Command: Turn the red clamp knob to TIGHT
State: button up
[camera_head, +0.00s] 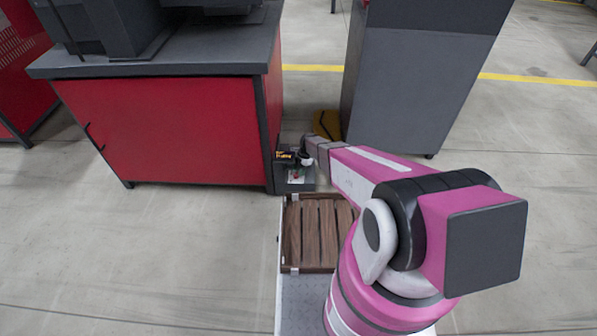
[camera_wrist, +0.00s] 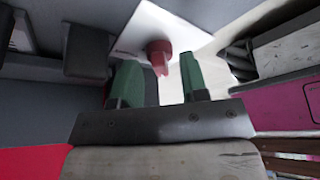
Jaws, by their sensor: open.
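The red clamp knob (camera_wrist: 158,54) stands out from a white plate (camera_wrist: 150,28) in the wrist view. My gripper (camera_wrist: 160,76) is open, with its two green fingers apart. The knob appears in the gap between the fingertips, a little nearer the left one; I cannot tell whether either finger touches it or how deep it sits between them. In the head view the knob is a tiny red spot (camera_head: 296,174) beside the end of my arm. No TIGHT marking is readable.
A red cabinet (camera_head: 170,130) with a dark top stands left of the knob. A tall grey cabinet (camera_head: 415,75) stands behind my arm at right. A brown slatted tray (camera_head: 318,240) lies in front of the knob's station. In the wrist view, dark blocks (camera_wrist: 88,50) sit left of the fingers.

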jog(key=shift+f, duration=0.15)
jog(key=shift+c, duration=0.3)
grip_shut()
jog(key=shift+m, duration=0.4)
jog(key=m, duration=0.2)
jog(key=m+t, duration=0.1)
jog(key=shift+s+d+m+t+y, duration=0.15)
jog(key=shift+s+m+t+y, duration=0.15)
jog(key=shift+s+m+y, duration=0.1)
jog(key=m, duration=0.1)
jog(key=m+t, duration=0.1)
jog(key=m, duration=0.2)
jog(key=shift+s+t, duration=0.25)
jog(key=shift+t, duration=0.15)
jog(key=m, duration=0.1)
jog(key=m+t, duration=0.1)
jog(key=m, duration=0.3)
jog(key=shift+s+t, duration=0.25)
jog(key=shift+t, duration=0.15)
jog(key=shift+s+a+m+t+h, duration=0.1)
jog(key=shift+m+t+h, duration=0.2)
jog(key=shift+m, duration=0.8)
jog(key=shift+s+a+m+t+h, duration=0.15)
jog(key=shift+m+t, duration=0.25)
jog(key=shift+m, duration=0.7)
